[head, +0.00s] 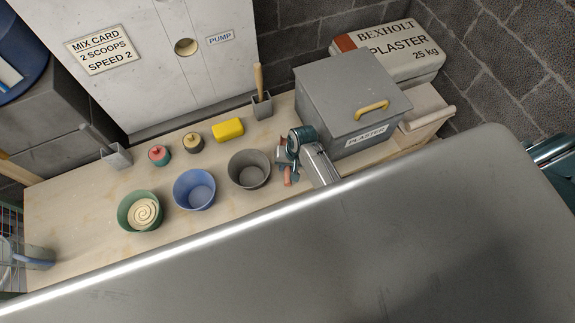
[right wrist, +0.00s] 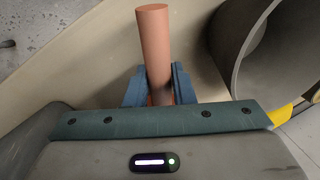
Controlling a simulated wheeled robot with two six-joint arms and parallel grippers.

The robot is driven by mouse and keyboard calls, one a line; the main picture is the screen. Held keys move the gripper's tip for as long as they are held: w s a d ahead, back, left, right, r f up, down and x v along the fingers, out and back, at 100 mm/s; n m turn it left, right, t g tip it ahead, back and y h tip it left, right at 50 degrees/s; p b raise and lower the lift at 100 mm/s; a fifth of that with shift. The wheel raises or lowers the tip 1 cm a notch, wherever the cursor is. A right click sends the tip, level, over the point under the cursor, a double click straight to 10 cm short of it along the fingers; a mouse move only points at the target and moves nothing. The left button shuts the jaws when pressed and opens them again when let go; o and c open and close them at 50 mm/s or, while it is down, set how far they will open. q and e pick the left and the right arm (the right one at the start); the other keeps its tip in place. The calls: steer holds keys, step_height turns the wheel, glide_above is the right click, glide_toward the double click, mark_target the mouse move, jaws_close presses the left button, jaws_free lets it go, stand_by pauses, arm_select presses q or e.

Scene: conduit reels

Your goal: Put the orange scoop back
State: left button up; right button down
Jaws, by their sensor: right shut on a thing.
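My right gripper (head: 287,163) is low over the bench, just right of the dark grey bowl (head: 249,169) and in front of the grey plaster bin (head: 350,100). Its blue fingers (right wrist: 160,85) are shut on an orange round handle (right wrist: 153,50), which I take to be the orange scoop's. Small orange parts of the scoop (head: 287,178) show by the fingers in the head view. The rest of the scoop is hidden by the gripper. The bin's lid, with a yellow handle (head: 371,109), is on. My left gripper is not in view.
A blue bowl (head: 194,189) and a green bowl (head: 140,211) with cream contents stand left. A large grey surface hides the bench's front right.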

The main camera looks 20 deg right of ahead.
steer(key=shift+f, duration=0.55)
steer(key=c, duration=1.2)
jaws_free()
steer(key=shift+f, duration=0.1)
steer(key=shift+c, duration=0.2)
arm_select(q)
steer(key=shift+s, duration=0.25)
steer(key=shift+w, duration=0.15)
arm_select(e)
steer(key=shift+d+r, duration=0.1)
steer(key=shift+r, duration=0.3)
arm_select(q)
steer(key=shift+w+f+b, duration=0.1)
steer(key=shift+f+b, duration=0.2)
steer(key=shift+b, duration=0.05)
arm_select(e)
steer(key=v, duration=1.1)
steer(key=shift+r, duration=0.25)
